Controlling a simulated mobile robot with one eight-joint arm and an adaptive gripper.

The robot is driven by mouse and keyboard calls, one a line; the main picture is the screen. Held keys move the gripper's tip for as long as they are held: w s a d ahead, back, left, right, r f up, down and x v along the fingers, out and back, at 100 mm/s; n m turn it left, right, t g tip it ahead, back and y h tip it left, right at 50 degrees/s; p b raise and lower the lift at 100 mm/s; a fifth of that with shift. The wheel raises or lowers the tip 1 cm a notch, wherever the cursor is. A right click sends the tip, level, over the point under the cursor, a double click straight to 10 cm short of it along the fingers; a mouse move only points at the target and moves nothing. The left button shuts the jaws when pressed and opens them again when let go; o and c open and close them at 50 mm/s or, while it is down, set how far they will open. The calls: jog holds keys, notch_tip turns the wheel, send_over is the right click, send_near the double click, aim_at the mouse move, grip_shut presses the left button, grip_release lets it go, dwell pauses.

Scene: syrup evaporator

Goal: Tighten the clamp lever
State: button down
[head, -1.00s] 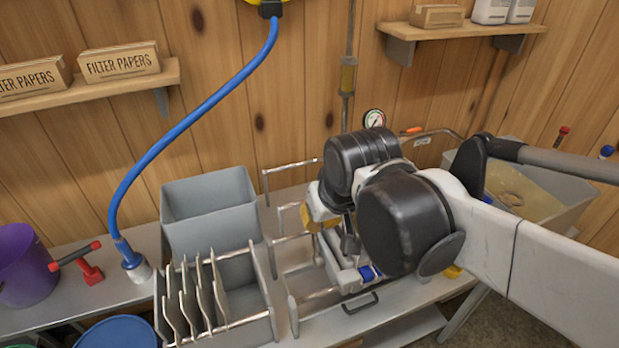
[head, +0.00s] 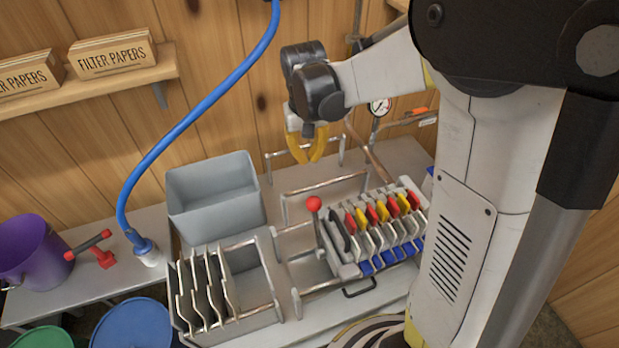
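The clamp lever (head: 316,228) is a thin upright bar with a red ball knob (head: 314,204) on top. It stands at the left end of the filter press (head: 372,232), a row of plates with red, yellow, black and blue parts. My gripper (head: 311,161), with yellow fingers, hangs pointing down above and slightly behind the knob in the picture, apart from it. Its fingertips look close together, but the gap between them is unclear. Nothing shows between them. My arm hides the right end of the press.
A grey bin (head: 212,205) and a rack of upright plates (head: 225,292) stand left of the press. Metal rails (head: 322,186) rise around it. A blue hose (head: 190,118) hangs at left; a gauge (head: 380,106) is behind. A red-handled tool (head: 92,246) lies at far left.

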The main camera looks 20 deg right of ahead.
jog(key=s+f+b, duration=0.2)
jog(key=s+f, duration=0.1)
jog(key=f, duration=0.5)
jog(key=shift+s+f, duration=0.3)
jog(key=shift+f, duration=0.1)
dwell(0.5)
